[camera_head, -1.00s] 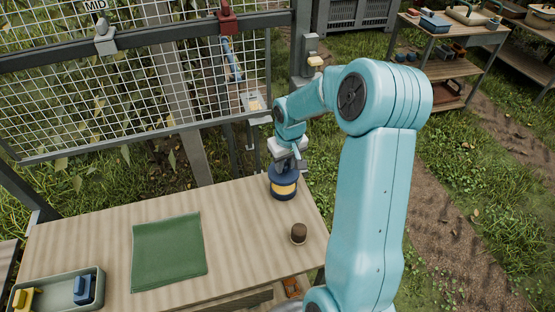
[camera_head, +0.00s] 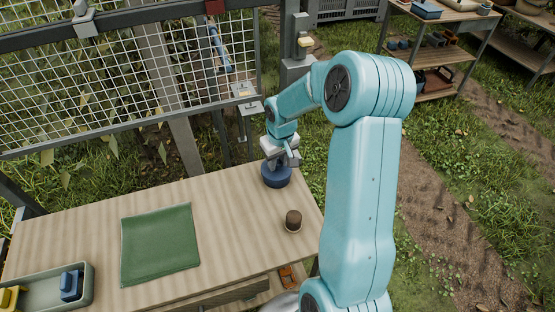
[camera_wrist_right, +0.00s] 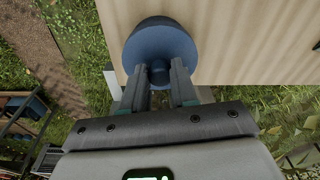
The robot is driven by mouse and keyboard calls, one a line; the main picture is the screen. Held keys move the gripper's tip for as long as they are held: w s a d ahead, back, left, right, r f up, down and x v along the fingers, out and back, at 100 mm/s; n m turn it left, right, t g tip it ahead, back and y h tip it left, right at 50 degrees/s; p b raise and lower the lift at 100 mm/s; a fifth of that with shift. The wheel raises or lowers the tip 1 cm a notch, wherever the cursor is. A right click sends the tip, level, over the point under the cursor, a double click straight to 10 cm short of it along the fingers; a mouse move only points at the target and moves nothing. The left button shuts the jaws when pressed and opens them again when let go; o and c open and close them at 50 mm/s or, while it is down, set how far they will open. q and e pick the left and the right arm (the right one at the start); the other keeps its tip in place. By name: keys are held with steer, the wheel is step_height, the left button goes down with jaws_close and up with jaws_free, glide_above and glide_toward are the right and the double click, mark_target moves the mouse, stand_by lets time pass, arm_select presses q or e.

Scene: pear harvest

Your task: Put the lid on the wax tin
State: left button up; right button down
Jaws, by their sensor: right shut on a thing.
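My right gripper (camera_head: 276,162) points down at the far right corner of the wooden bench and is shut on the knob of the dark blue lid (camera_head: 268,172). In the right wrist view the fingers (camera_wrist_right: 158,72) pinch the knob, and the round blue lid (camera_wrist_right: 160,38) fills the space beyond them. The blue wax tin (camera_head: 277,183) stands upright on the bench directly under the lid. No yellow band shows between lid and tin, and the lid appears to sit on it; full seating cannot be told. The lid hides the tin in the wrist view. My left gripper is out of view.
A small brown cylinder (camera_head: 293,220) stands on the bench in front of the tin. A green cloth (camera_head: 160,244) lies mid-bench. A tray (camera_head: 90,287) with blue and yellow items is at the front left. A wire-mesh panel (camera_head: 130,75) rises behind the bench.

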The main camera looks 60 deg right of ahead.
mark_target(280, 173)
steer(key=shift+b, duration=0.3)
stand_by(0.9)
steer(key=shift+f+b, duration=0.55)
steer(key=shift+f, duration=0.05)
steer(key=c, duration=1.2)
jaws_free()
steer(key=shift+o, duration=0.2)
steer(key=shift+r, duration=0.1)
step_height(280, 173, up, 11)
steer(key=s+p, duration=0.1)
steer(key=p, duration=0.6)
steer(key=shift+s+a, duration=0.15)
steer(key=shift+a, duration=0.2)
